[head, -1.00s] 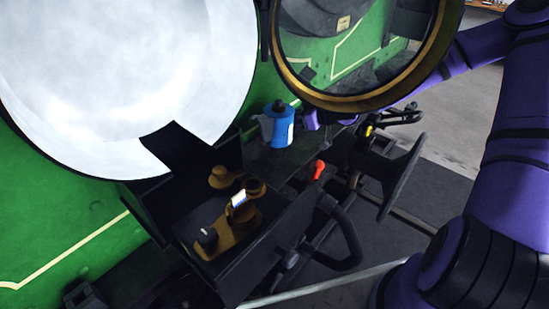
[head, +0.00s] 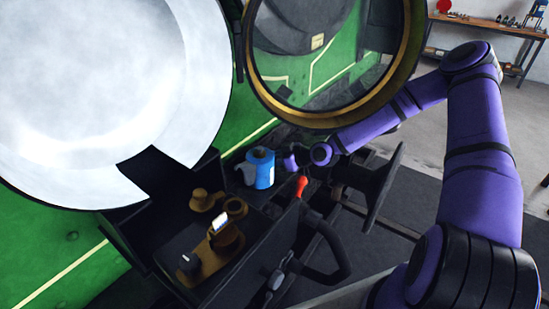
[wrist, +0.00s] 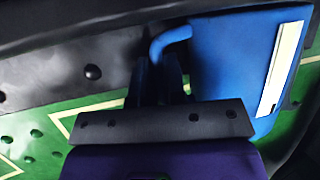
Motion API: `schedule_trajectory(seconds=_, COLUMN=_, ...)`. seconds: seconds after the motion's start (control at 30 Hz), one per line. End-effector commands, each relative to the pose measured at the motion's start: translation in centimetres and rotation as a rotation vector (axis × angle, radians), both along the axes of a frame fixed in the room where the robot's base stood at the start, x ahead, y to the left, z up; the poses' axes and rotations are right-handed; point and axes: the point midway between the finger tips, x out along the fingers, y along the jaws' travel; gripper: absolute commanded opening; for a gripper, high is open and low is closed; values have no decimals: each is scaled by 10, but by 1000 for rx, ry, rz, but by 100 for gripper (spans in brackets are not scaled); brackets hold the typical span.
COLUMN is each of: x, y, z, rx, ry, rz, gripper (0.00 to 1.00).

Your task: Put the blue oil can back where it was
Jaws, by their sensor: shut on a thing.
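The blue oil can (head: 264,172) appears upright in the head view, by the dark ledge (head: 232,158) on the green engine front. A pale label strip runs down its side. My gripper (head: 284,163) is at the can's right side, its fingers mostly hidden there. In the wrist view the can's blue body (wrist: 225,65) fills the upper right, tilted in the picture. The fingers of my gripper (wrist: 160,80) are shut on its bent blue handle. I cannot tell whether the can's base touches the ledge.
A red-tipped lever (head: 301,187) stands close to the right of the can. Brass fittings (head: 222,238) sit on a dark box in front. A buffer (head: 383,188) stands at right.

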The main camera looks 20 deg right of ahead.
Motion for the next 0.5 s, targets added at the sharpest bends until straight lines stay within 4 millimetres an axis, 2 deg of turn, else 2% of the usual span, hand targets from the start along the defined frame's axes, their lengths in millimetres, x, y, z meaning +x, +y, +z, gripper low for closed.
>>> schedule_trajectory(seconds=0.2, x=0, y=0, z=-3, rx=1, ry=1, rz=0, gripper=0)
schedule_trajectory(seconds=0.23, x=0, y=0, z=-4, rx=0, ry=0, rz=0, gripper=13)
schedule_trajectory(seconds=0.33, x=0, y=0, z=-3, rx=1, ry=1, rz=0, gripper=36)
schedule_trajectory(seconds=0.5, x=0, y=0, z=-3, rx=1, ry=1, rz=0, gripper=37)
